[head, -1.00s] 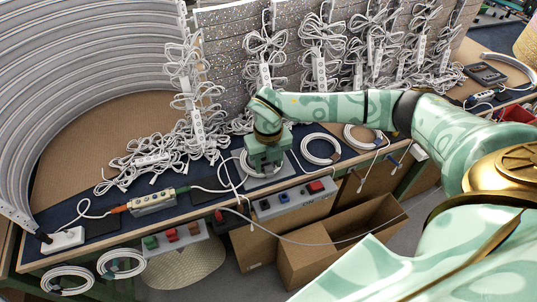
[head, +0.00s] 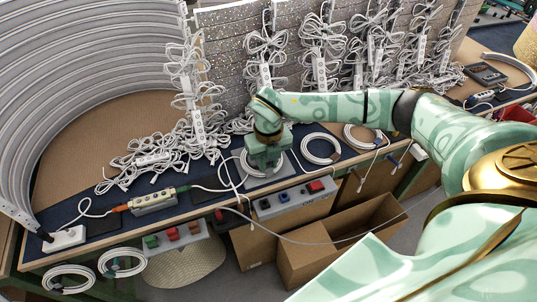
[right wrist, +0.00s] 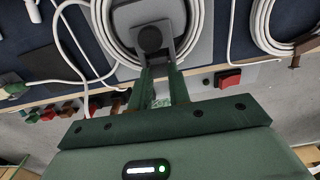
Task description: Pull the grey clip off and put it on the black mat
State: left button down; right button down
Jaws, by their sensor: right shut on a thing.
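My right gripper (head: 264,172) points down over a coiled white cable (head: 246,168) on a grey plate on the bench. In the right wrist view the fingers (right wrist: 163,82) are shut on the grey clip (right wrist: 168,50), which sits at the near edge of the coil (right wrist: 106,30). A round dark knob (right wrist: 149,39) shows beside the clip. The clip is hidden by the gripper in the head view. A black mat (head: 208,196) lies on the blue bench covering left of the gripper. My left gripper is not in view.
A control box with a red switch (head: 316,187) is on the bench's front edge. Another coil (head: 321,149) lies to the right. A green-ended grey box (head: 153,203) and loose cables lie left. Cardboard boxes (head: 335,240) stand below. Cable bundles hang behind.

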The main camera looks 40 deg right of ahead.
jog(key=shift+r, duration=0.15)
jog(key=shift+r+p, duration=1.15)
jog(key=shift+r, duration=0.05)
